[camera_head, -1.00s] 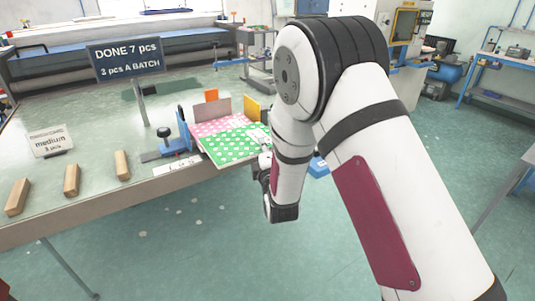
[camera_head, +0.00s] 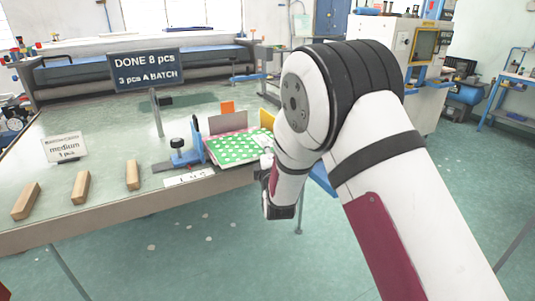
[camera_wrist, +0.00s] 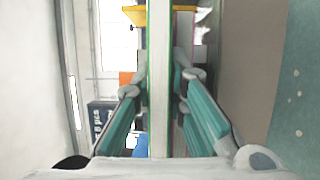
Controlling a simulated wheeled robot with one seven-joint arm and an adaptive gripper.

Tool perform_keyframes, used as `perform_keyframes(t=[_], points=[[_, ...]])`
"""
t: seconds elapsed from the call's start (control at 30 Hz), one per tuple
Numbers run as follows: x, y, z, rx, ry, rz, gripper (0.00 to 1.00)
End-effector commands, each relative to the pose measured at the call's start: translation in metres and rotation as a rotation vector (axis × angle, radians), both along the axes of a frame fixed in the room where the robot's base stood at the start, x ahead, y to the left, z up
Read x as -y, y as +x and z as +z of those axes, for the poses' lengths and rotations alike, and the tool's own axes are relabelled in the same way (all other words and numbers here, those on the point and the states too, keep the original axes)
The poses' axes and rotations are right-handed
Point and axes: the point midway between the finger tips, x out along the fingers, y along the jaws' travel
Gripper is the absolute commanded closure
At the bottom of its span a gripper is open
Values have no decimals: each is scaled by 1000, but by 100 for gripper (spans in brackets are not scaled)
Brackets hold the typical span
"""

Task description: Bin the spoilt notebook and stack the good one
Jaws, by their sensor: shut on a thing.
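A green notebook with white dots (camera_head: 237,150) lies nearly flat at the table's right end, over a pink edge in the head view. My gripper (camera_head: 266,160) is at its right side, mostly hidden behind my arm. I cannot tell whether the pink belongs to a second notebook. No bin can be made out.
A blue clamp-like fixture (camera_head: 184,154) stands left of the notebook. Grey, orange (camera_head: 227,107) and yellow (camera_head: 267,119) upright plates stand behind it. Several wooden blocks (camera_head: 81,188) lie along the front edge. Signs read "DONE 8 pcs" (camera_head: 146,70) and "medium" (camera_head: 65,147).

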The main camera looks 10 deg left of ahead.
Motion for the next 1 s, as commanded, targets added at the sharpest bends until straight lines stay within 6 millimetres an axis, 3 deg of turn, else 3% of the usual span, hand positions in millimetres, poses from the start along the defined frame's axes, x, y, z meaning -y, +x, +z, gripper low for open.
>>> perform_keyframes(t=[1.0], points=[[0,0,-4,3,2,0,100]])
